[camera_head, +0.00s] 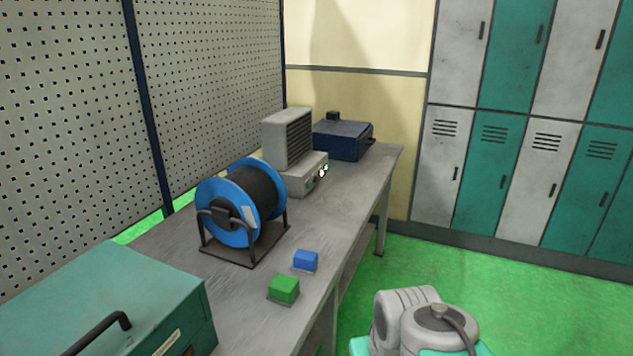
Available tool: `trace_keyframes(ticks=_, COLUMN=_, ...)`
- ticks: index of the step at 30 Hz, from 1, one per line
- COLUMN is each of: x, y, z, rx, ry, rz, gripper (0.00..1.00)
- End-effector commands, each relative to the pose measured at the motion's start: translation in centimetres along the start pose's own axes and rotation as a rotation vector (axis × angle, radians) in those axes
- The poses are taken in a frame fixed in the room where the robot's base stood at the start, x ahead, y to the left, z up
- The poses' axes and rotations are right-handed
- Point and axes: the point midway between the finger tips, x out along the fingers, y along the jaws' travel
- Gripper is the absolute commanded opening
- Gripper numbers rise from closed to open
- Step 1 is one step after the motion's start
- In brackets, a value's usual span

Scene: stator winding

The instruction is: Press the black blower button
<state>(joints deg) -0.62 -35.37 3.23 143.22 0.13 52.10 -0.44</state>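A grey blower (287,137) with a dark slatted front stands on a light box-shaped base towards the far part of the workbench. The front of the base carries a small control panel (315,178) with green, white and dark spots. The panel is too small in the picture to tell a black button apart for certain. My gripper is not in view. Rounded grey arm links of mine show at the bottom right, well apart from the blower.
The grey workbench (262,318) holds a blue-flanged cable reel (232,206), a blue block (306,260), a green block (284,288), a teal case (110,295) and a dark blue box (342,140). Lockers (515,110) line the back right. Green floor (440,265) is free before them.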

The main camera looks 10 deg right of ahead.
Motion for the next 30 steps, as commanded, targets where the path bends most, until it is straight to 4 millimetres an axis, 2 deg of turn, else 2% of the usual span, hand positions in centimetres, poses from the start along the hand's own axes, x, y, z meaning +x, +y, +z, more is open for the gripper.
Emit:
trace_keyframes(ticks=1, x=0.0, y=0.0, z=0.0, rx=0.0, ry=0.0, rz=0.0, gripper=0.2)
trace_keyframes(ticks=9, x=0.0, y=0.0, z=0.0, rx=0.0, ry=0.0, rz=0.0, gripper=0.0)
trace_keyframes(ticks=30, x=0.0, y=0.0, z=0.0, rx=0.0, ry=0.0, rz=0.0, gripper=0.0)
